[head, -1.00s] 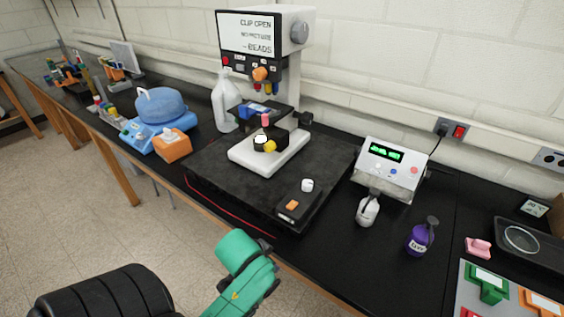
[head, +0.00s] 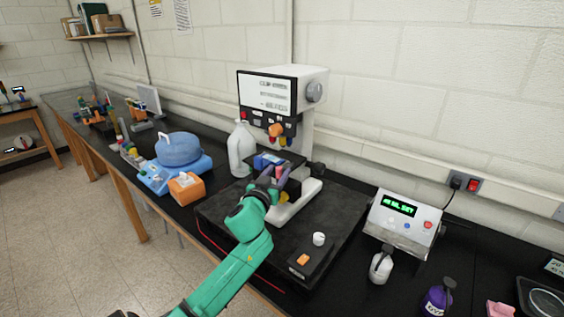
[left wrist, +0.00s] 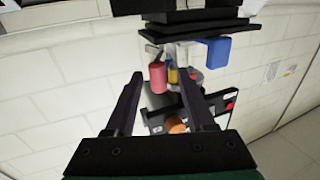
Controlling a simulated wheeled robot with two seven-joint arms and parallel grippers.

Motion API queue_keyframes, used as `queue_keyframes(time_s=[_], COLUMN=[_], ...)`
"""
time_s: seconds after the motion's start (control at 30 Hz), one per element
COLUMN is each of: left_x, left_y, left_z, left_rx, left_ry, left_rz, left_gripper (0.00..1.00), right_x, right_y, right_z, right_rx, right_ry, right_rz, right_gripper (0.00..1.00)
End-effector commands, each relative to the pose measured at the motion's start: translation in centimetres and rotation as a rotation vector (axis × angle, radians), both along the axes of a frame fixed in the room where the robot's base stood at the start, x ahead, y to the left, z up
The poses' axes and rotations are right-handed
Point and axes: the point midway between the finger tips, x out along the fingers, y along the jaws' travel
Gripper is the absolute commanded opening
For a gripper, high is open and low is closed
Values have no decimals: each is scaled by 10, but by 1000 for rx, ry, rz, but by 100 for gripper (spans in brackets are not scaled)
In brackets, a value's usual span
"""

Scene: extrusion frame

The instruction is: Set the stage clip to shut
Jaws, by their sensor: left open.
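The microscope-like instrument (head: 318,88) stands on a dark mat, its screen (head: 267,88) facing me; the screen's text is too blurred to read now. Its black stage (left wrist: 200,28) shows in the left wrist view, with a blue block (left wrist: 217,55) on one side. A pink-red cylindrical knob (left wrist: 158,77), apparently the stage clip's handle, sits at the stage. My left gripper (head: 273,178) is open at the stage. In the left wrist view its fingers (left wrist: 160,84) point at the knob, one to each side in the picture; contact cannot be told. The right gripper is out of view.
The white base (head: 296,205) is partly behind my left arm. A small black box (head: 311,262) with an orange button sits at the mat's front. A white jug (head: 240,150) and an orange box (head: 186,188) stand left; a display unit (head: 403,222) stands right.

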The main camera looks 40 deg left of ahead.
Motion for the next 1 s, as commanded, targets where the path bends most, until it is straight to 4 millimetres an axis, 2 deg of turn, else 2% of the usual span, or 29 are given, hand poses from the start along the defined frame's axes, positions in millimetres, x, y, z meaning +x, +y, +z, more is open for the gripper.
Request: queue_keyframes(time_s=[0.1, 0.2, 0.53, 0.67, 0.7, 1.0], left_x=[23, 35, 41, 41, 41, 41], left_y=[9, 13, 15, 15, 15, 14], left_z=[2, 1, -1, -2, -1, -4], left_rx=[-1, -1, -1, -1, -1, -2], left_ry=[0, 1, 2, 3, 3, 2], left_rz=[2, 2, 0, 0, 0, 16], left_gripper=[55, 55, 55, 5, 0, 0], right_x=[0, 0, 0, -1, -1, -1], right_y=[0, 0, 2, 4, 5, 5], right_z=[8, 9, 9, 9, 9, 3], right_rx=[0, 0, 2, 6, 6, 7], right_ry=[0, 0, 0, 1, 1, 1], right_rz=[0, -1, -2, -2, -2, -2], right_gripper=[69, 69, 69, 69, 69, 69])
